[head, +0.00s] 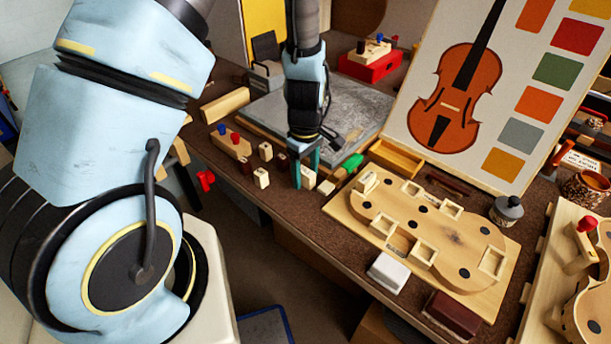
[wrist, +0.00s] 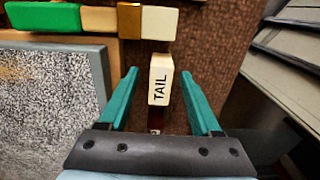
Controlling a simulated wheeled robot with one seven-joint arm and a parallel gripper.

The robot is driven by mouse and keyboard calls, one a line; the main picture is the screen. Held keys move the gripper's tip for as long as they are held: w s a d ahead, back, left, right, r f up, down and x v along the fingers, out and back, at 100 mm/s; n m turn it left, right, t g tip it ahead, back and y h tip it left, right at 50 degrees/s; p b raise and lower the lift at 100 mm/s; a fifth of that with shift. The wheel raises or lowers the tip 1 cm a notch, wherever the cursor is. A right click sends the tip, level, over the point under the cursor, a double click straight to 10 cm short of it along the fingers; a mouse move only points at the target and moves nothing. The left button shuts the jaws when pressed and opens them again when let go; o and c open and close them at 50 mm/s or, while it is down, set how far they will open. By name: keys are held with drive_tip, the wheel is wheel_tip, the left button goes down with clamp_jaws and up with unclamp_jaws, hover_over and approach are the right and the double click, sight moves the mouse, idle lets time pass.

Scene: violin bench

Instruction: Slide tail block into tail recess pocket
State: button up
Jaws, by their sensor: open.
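The tail block, a small cream block labelled TAIL (wrist: 160,82), lies between the fingers of my gripper (wrist: 159,75) in the wrist view. My gripper is open, with a gap at each side of the block. In the head view my gripper (head: 306,168) points down at the bench, with the tail block (head: 308,179) between its fingers. The pale wooden mould board (head: 455,290) lies to the right. An empty pocket (head: 492,260) is at its right end, and a cream block (head: 368,181) sits at its left end. I cannot read which pocket is the tail recess.
Small blocks (head: 262,177) lie left of my gripper. A green-ended bar (head: 352,162) lies close on its right; it also crosses the top of the wrist view (wrist: 45,17). A grey slab (head: 350,110) is behind. A white block (head: 388,272) stands at the board's front edge.

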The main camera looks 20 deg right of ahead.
clamp_jaws()
idle(0.4)
drive_tip(key=shift+r, duration=0.1)
